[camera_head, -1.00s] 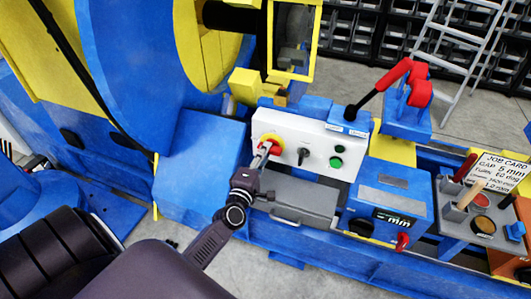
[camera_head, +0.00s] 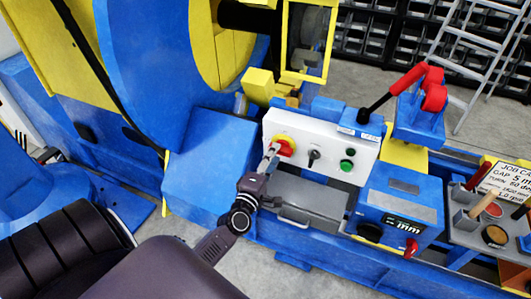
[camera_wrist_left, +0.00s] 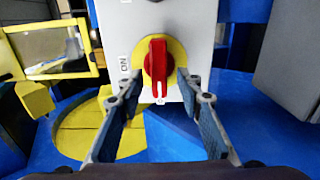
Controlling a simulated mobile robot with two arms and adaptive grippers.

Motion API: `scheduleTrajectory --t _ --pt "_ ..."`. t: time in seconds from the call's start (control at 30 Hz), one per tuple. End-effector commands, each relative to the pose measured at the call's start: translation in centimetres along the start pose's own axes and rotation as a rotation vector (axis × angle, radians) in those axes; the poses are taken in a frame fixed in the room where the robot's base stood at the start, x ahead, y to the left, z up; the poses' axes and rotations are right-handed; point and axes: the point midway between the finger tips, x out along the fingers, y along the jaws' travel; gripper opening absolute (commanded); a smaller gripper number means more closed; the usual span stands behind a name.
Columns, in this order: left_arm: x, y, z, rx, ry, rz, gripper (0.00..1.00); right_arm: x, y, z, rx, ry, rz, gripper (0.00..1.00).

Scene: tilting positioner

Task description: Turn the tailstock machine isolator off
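The isolator is a red rotary handle on a yellow round plate (camera_head: 286,146), at the left end of a white control panel. In the left wrist view the red handle (camera_wrist_left: 158,68) stands vertical in the picture, at right angles to the direction of the "ON" marking on its left. My left gripper (camera_head: 272,152) is just in front of the isolator, on its left side in the head view. In the wrist view its two fingers (camera_wrist_left: 153,95) are spread, one on each side below the handle, with a gap around it. My right gripper is not visible.
The panel also carries a small black switch (camera_head: 314,155) and green buttons (camera_head: 347,164). A grey block (camera_head: 308,196) with a handle lies below the panel. A red lever (camera_head: 400,82) rises at right. A blue display box (camera_head: 400,205) stands front right.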

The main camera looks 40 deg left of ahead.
Motion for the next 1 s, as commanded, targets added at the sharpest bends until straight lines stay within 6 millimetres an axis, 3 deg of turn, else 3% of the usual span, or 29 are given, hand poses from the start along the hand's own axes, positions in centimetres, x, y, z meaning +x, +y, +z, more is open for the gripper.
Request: scheduleTrajectory --t 0.3,0.5,1.0 --pt "-6.5 -0.2 0.0 0.0 -0.002 -0.005 0.33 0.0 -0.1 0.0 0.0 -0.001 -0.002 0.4" --pt "-9.2 -0.1 0.0 0.0 0.0 -0.003 0.33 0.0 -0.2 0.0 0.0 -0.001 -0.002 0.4" --pt "-10.2 -0.1 0.0 -0.001 0.0 -0.001 0.33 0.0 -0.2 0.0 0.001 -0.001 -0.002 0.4"
